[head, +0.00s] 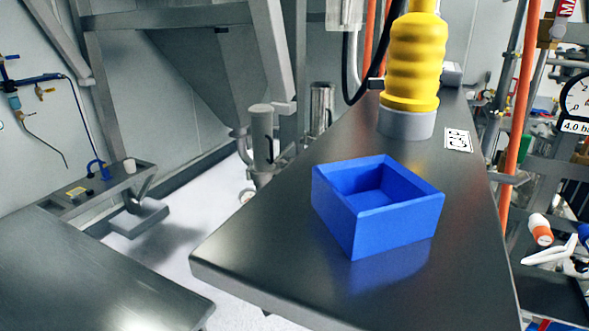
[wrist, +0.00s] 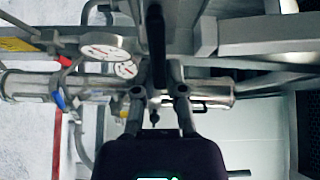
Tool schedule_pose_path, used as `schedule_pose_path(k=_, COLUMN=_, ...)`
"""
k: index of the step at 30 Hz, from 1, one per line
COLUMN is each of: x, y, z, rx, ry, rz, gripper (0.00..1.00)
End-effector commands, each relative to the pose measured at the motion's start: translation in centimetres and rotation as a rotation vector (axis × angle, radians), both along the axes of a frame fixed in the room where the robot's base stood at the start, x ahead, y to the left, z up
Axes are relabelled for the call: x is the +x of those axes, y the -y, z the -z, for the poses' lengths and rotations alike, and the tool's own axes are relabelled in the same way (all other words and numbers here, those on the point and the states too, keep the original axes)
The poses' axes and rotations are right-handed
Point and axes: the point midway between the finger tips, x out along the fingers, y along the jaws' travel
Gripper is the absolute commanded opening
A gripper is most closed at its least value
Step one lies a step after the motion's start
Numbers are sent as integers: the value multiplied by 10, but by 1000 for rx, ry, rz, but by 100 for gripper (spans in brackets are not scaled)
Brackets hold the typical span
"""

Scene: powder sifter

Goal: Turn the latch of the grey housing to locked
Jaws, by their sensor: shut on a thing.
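My gripper (wrist: 158,75) shows in the wrist view, its two grey fingers reaching up from the dark palm. The fingers are closed around a black bar-shaped handle (wrist: 156,30), which stands upright in the picture between them. I take it to be the latch handle, but its lock position cannot be read. Behind it lies a shiny grey metal cylinder (wrist: 215,91), perhaps the grey housing; the fingers hide part of it. In the head view, a small grey cylinder with a dark handle (head: 262,132) stands below the hopper. My gripper is not seen in the head view.
A blue open box (head: 375,205) and a yellow bellows on a grey ring (head: 407,122) stand on the dark metal table (head: 260,235). Round gauges (wrist: 106,47), pipes and grey beams crowd the area around my gripper in the wrist view.

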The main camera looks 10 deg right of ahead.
Motion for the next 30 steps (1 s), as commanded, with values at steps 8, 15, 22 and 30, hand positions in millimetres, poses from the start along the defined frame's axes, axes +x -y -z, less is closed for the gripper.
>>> schedule_pose_path(k=8, x=0, y=1, z=3, rx=99, ry=-34, rz=1, gripper=0)
schedule_pose_path(k=15, x=0, y=1, z=3, rx=117, ry=-40, rz=1, gripper=0)
schedule_pose_path(k=22, x=0, y=1, z=3, rx=116, ry=-40, rz=1, gripper=0)
schedule_pose_path(k=30, x=0, y=1, z=3, rx=115, ry=-40, rz=1, gripper=50)
